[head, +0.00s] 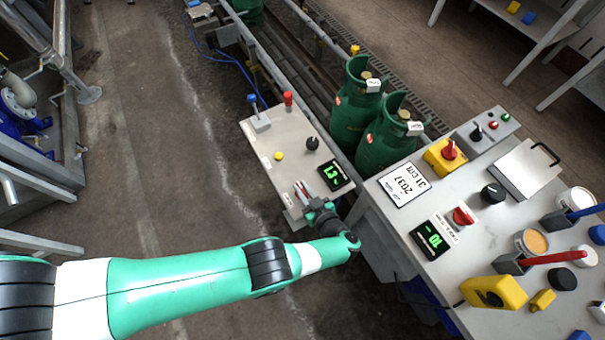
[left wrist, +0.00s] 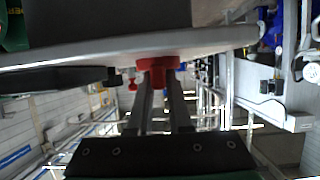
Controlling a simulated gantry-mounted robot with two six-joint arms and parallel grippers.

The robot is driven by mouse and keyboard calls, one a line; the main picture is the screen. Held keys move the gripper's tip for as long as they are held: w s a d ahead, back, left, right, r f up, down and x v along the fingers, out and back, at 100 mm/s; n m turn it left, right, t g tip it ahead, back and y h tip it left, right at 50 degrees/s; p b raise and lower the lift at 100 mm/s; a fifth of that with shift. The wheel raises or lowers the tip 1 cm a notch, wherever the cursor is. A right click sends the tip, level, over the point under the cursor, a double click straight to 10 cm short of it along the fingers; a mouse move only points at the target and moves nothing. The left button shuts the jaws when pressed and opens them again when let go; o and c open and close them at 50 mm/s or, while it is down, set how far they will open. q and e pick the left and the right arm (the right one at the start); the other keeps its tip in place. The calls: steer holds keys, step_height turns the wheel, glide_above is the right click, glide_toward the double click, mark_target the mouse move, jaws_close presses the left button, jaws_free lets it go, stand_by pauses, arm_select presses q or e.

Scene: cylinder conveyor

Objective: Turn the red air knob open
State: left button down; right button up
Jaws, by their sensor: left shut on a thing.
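The red air knob (left wrist: 158,64) shows in the left wrist view, on the edge of a pale panel, between the tips of my left gripper's two fingers. My left gripper (left wrist: 160,82) is shut on it. In the head view my left gripper (head: 304,190) is at the near end of the small grey panel (head: 268,158), beside the green-digit display (head: 332,175). The knob itself is hard to make out there. The knob's turn angle cannot be read. My right gripper is not in view.
The panel also carries a black knob (head: 312,143), a yellow button (head: 279,156), a blue lever (head: 252,98) and a red lever (head: 288,98). Green cylinders (head: 356,105) stand behind it. A crowded console (head: 400,222) with another red knob (head: 463,215) lies to the right.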

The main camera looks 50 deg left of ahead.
arm_select(q)
steer(key=shift+r+n+g, duration=0.1)
steer(key=shift+n+g, duration=0.2)
steer(key=c, duration=0.8)
jaws_free()
steer(key=shift+c, duration=0.2)
steer(key=v, duration=1.1)
steer(key=shift+d, duration=0.2)
steer(key=shift+r, duration=0.1)
